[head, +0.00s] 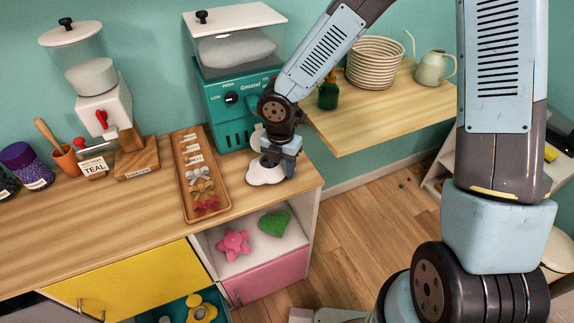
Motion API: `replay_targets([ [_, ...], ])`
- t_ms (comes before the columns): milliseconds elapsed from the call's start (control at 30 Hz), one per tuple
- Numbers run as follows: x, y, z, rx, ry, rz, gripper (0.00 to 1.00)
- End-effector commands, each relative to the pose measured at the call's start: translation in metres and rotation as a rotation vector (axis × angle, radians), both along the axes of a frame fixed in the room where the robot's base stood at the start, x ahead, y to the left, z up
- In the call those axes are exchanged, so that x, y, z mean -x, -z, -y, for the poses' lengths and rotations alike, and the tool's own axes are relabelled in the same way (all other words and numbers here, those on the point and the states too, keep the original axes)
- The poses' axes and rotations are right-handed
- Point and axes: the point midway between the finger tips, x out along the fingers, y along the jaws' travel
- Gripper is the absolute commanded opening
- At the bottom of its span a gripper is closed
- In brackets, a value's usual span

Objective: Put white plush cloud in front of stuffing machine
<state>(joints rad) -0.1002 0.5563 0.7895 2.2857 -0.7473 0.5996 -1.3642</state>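The white plush cloud (264,174) is on the wooden counter near its right end, in front of the teal machine. This teal machine (225,112), with a clear hopper of white filling on top, looks like the stuffing machine. My gripper (276,167) points down right at the cloud and covers part of it. The fingertips are hidden or too small to tell whether they are closed on the cloud. I cannot tell whether the cloud rests fully on the counter.
A wooden tray (188,177) of small bows and clips lies left of the cloud. A white dispenser (103,110) stands further left. A shelf (380,118) at right holds a woven basket (375,65), a green bottle (328,94) and a watering can (434,67). Plush toys sit in the cubby below.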

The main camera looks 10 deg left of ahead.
Motion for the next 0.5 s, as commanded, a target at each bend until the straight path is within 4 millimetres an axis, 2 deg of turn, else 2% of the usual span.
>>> replay_targets([
  [33,0.0000,-0.0001,0.0000,0.000,0.000,0.000,0.47],
  [167,-0.0001,-0.0001,0.0000,0.000,0.000,0.000,0.60],
  [500,-0.0012,-0.0043,0.0011,0.000,0.005,0.001,0.60],
])
